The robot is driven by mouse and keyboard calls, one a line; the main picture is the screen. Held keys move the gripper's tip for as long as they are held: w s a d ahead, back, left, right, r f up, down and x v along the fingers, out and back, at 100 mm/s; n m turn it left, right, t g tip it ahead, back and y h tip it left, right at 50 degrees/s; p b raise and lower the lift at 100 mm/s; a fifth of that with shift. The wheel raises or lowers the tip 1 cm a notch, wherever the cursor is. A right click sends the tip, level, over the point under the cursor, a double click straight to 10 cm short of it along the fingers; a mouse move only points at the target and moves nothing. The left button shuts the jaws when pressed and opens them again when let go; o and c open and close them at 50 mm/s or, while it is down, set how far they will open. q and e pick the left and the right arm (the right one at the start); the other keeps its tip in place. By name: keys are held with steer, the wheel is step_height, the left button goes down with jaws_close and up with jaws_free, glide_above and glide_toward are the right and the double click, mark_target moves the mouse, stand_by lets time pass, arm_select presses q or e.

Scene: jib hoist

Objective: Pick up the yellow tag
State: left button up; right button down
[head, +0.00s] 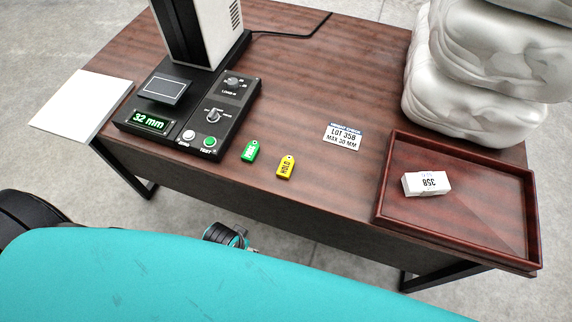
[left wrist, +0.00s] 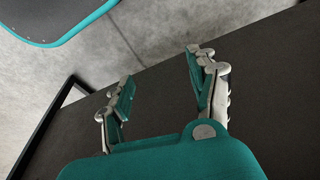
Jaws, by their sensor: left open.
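The yellow tag (head: 286,167), marked HOLD, lies flat on the brown wooden table near its front edge. A green tag (head: 250,151) lies just to its left, apart from it. In the left wrist view my left gripper (left wrist: 158,82) is open with nothing between its fingers, and no tag shows there. It appears over a dark surface and grey floor. In the head view a small part of an arm (head: 228,236) shows below the table's front edge; its fingers cannot be made out. My right gripper is not in view.
A black tester (head: 190,112) reading 32 mm stands left of the tags. A white label (head: 343,137) lies to their right. A wooden tray (head: 457,236) holding a small white box (head: 426,184) is at the right, below stacked white bundles (head: 480,105).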

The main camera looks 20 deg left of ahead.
arm_select(q)
steer(key=w+d+r+m+t+h, duration=0.1)
steer(key=w+d+r+m, duration=0.15)
steer(key=r, duration=1.65)
steer(key=w+d+r+m+h, duration=0.3)
steer(key=w+d+r+m, duration=0.5)
steer(key=d+m, duration=0.3)
step_height(320, 180, up, 10)
steer(key=m+g+y, duration=0.4)
steer(key=m, duration=1.7)
glide_above(286, 166)
step_height(286, 166, down, 12)
steer(key=shift+f+p, duration=0.1)
steer(key=shift+p, duration=0.45)
steer(key=shift+f+p, duration=0.35)
steer(key=shift+f, duration=2.2)
steer(key=c, duration=1)
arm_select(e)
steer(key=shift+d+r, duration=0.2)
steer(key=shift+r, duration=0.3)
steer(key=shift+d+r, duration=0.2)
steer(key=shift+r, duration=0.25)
